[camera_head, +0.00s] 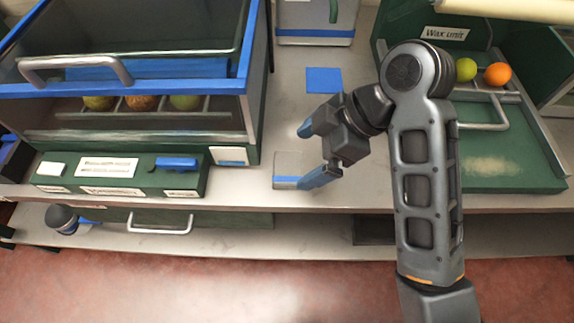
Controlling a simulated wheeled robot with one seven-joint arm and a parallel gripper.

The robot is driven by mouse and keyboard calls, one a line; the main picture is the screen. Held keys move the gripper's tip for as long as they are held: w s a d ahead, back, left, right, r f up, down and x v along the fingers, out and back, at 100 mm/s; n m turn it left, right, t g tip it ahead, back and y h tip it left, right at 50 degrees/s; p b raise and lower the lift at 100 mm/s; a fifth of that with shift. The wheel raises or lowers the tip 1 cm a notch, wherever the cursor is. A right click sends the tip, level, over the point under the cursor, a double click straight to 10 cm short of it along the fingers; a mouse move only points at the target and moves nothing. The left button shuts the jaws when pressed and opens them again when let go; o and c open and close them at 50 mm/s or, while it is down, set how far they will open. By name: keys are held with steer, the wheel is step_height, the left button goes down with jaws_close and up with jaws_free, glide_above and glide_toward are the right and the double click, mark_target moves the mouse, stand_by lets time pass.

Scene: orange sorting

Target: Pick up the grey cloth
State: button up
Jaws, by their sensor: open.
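My gripper (302,159) is open, with its two blue-tipped fingers apart and pointing left over the middle of the counter. A flat pale grey square with a blue strip along its front edge (286,170) lies on the counter under and beside the lower finger. It may be the grey cloth, but its material is hard to tell. The finger hides part of its right side. I cannot tell the height of the fingers above it, and nothing shows held between them.
A blue-framed glass-fronted case (258,70) with several fruits stands left. A green panel (120,174) is before it. A blue square (323,80) lies behind my gripper. A green tray (505,181) labelled wax unit, with an orange (497,74) and a green fruit (466,69), is right.

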mark_target(287, 167)
steer(key=x, duration=0.5)
steer(key=shift+w+a+f+p, duration=0.1)
steer(key=shift+a+f+p, duration=0.15)
steer(key=shift+p, duration=0.1)
steer(key=shift+c, duration=0.3)
steer(key=c, duration=0.9)
steer(key=shift+r, duration=0.15)
